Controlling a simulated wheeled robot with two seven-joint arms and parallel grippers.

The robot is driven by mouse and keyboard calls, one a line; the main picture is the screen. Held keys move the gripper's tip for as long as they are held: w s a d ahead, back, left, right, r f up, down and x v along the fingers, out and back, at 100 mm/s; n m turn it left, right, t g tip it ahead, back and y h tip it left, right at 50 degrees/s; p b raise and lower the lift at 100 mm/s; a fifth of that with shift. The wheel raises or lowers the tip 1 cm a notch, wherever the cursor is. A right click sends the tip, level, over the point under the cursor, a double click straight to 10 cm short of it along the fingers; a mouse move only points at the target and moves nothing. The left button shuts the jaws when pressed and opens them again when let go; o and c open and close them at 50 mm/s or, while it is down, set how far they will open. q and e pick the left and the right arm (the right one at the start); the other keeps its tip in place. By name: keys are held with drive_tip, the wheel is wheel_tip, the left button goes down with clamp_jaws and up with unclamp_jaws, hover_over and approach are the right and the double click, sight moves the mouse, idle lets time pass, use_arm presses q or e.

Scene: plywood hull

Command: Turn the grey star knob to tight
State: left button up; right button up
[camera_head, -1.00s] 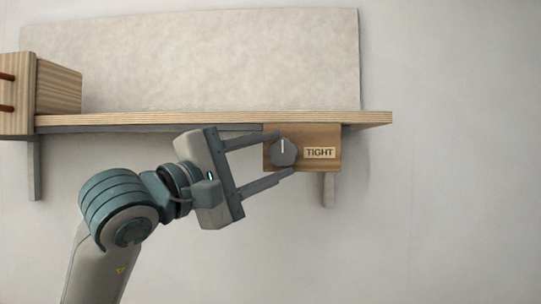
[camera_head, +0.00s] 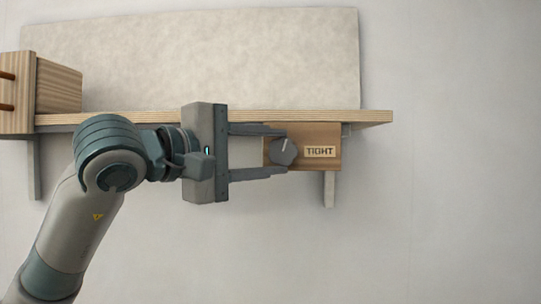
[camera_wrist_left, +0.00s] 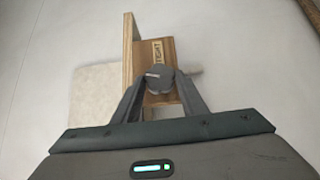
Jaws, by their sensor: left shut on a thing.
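The grey star knob (camera_head: 285,152) sits on the front of a small wooden block under the shelf. Its white mark points up and slightly right. The TIGHT label (camera_head: 320,151) is to the right of the knob on the same block. My left gripper (camera_head: 281,150) reaches in from the left, nearly level, shut on the knob with one finger above and one below. In the left wrist view the knob (camera_wrist_left: 158,76) sits between the fingertips, with the label (camera_wrist_left: 158,50) beyond it. My right gripper is out of view.
The plywood shelf (camera_head: 372,117) runs just above my gripper, with a bracket (camera_head: 329,190) below the block. A wooden box (camera_head: 58,88) with reddish-brown rods stands at the shelf's left end. The wall right of and below the block is clear.

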use_arm(q)
drive_tip(key=shift+r+m+g+y+p, duration=0.25)
drive_tip(key=shift+m+g+y+p, duration=0.15)
drive_tip(key=shift+m+y, duration=0.2)
drive_tip(key=shift+r+m+g+y+p, duration=0.3)
drive_tip(key=shift+m+g+y, duration=0.1)
drive_tip(key=shift+m+y, duration=0.15)
drive_tip(key=y+p, duration=0.1)
drive_tip(key=m+y+p, duration=0.1)
drive_tip(key=m+g+y+p, duration=0.1)
drive_tip(key=shift+d+r+m, duration=0.25)
drive_tip(key=shift+r, duration=0.1)
drive_tip(key=y+p, duration=0.1)
drive_tip(key=m+y+p, duration=0.1)
drive_tip(key=p, duration=0.1)
drive_tip(key=shift+d+r+m+g+y, duration=0.15)
drive_tip(key=shift+d+m+g+y, duration=0.15)
drive_tip(key=shift+g+y, duration=0.1)
drive_tip(key=shift+d+m+y+p, duration=0.15)
drive_tip(key=shift+m+y+p, duration=0.45)
drive_tip(key=shift+y+p, duration=0.35)
drive_tip(key=o, duration=0.7)
drive_tip(key=shift+s, duration=0.1)
